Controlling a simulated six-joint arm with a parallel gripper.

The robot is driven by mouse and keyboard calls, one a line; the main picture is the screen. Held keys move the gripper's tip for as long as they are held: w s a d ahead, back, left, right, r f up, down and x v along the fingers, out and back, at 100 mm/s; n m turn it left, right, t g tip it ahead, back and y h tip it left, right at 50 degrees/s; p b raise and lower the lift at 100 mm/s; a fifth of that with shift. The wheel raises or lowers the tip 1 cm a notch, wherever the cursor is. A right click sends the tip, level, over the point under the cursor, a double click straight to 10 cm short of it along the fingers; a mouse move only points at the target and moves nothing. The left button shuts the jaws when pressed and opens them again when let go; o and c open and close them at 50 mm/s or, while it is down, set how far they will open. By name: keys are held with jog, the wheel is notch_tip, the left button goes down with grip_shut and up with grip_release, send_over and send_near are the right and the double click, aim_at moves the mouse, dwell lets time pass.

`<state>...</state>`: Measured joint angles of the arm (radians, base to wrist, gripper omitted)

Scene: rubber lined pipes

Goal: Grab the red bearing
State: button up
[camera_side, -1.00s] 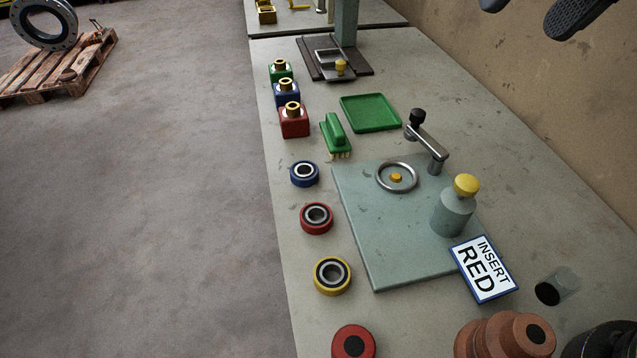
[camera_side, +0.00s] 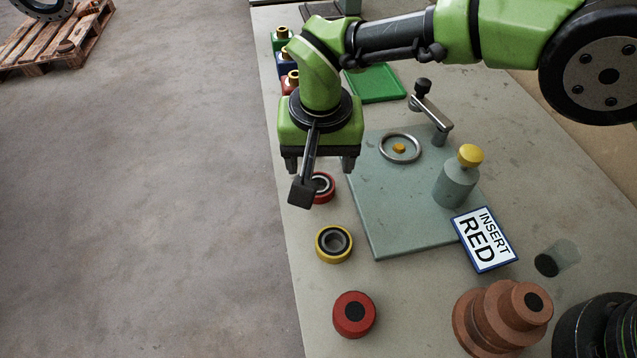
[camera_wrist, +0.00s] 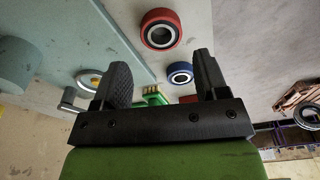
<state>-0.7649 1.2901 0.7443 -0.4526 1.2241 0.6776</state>
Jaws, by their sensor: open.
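The red bearing (camera_side: 324,186) lies on the bench beside the pale green plate, partly hidden behind my gripper in the side view. In the wrist view the red bearing (camera_wrist: 161,29) is at the top, beyond the fingertips and roughly between their lines. My gripper (camera_side: 320,164) points down above the bearing row. Its jaws are open and empty, with the fingers apart in the wrist view (camera_wrist: 160,72). The blue bearing (camera_wrist: 180,73) shows between the fingers, nearer the right one; my gripper hides it in the side view.
A yellow bearing (camera_side: 334,244) and a red round part (camera_side: 354,314) sit nearer on the bench. The plate (camera_side: 395,235) carries a metal ring (camera_side: 400,148), a crank and a yellow-capped cylinder (camera_side: 458,177). An "INSERT RED" sign (camera_side: 485,240) stands at its corner.

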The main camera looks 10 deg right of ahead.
aim_at(319, 188)
jog(key=shift+w+f, duration=0.2)
jog(key=shift+f, duration=1.35)
jog(key=shift+w+f, duration=0.15)
jog(key=shift+f, duration=1.4)
